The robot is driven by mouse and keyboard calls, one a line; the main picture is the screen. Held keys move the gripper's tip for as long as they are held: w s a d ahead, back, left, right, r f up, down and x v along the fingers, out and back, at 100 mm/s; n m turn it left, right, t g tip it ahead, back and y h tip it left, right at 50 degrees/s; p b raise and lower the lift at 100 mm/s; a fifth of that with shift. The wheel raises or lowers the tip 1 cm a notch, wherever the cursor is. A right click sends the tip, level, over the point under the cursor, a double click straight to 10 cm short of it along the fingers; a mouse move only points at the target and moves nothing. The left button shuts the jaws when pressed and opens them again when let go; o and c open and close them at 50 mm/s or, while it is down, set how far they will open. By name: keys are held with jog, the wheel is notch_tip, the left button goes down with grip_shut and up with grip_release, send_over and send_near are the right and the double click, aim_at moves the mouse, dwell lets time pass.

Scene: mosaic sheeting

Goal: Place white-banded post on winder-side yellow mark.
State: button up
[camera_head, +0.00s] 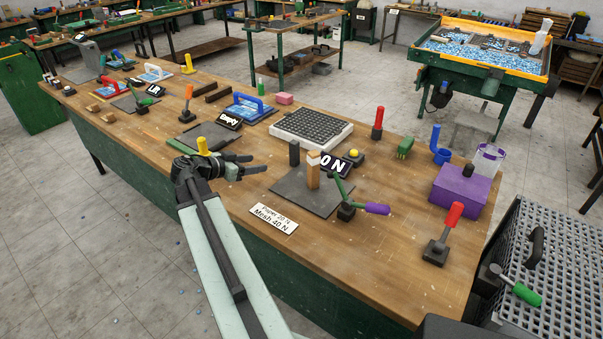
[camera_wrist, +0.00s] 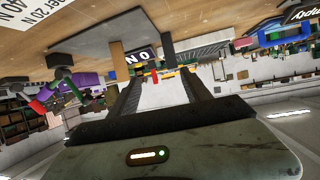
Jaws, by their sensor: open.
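A light wooden post (camera_head: 313,174) with a pale band near its top stands upright on a dark square plate (camera_head: 288,190), in front of the "0 N" display (camera_head: 335,164). The wooden post also shows in the upside-down wrist view (camera_wrist: 117,58), left of my fingers. My gripper (camera_head: 260,164) is open and empty, left of the post and apart from it, with its fingers pointing toward that area. A dark post (camera_head: 294,153) stands behind the wooden one. I cannot make out a yellow mark on the plate or bench, nor tell which device is the winder.
A yellow-topped knob (camera_head: 353,154) and a white grid tray (camera_head: 311,129) are behind. A "Mesh 40 N" card (camera_head: 273,219) lies in front.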

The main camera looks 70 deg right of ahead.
jog(key=s+d+m+g, duration=0.1)
jog(key=s+d, duration=0.1)
jog(key=s, duration=0.3)
jog(key=s+d+g+y, duration=0.1)
jog(key=s+d, duration=0.2)
jog(key=s, duration=0.1)
jog(key=s+d+m+g, duration=0.1)
jog(key=s+d, duration=0.1)
jog(key=s, duration=0.3)
jog(key=shift+s+d+m+y, duration=0.15)
jog(key=shift+s+m+y, duration=0.15)
jog(key=shift+b+x, duration=0.7)
jog(key=shift+x, duration=0.6)
jog(key=b+x, duration=0.1)
jog(key=x, duration=0.4)
jog(key=shift+d+b, duration=0.2)
jog(key=shift+b, duration=0.15)
jog(key=shift+w+r, duration=0.1)
jog(key=shift+c, duration=0.3)
grip_shut()
jog(key=shift+r, duration=0.1)
notch_tip(320, 180, up, 10)
jog(key=p, duration=1)
send_over(310, 161)
jog(key=s+d, duration=0.2)
jog(key=d, duration=0.2)
jog(key=shift+s+a, duration=0.1)
jog(key=shift+s, duration=0.05)
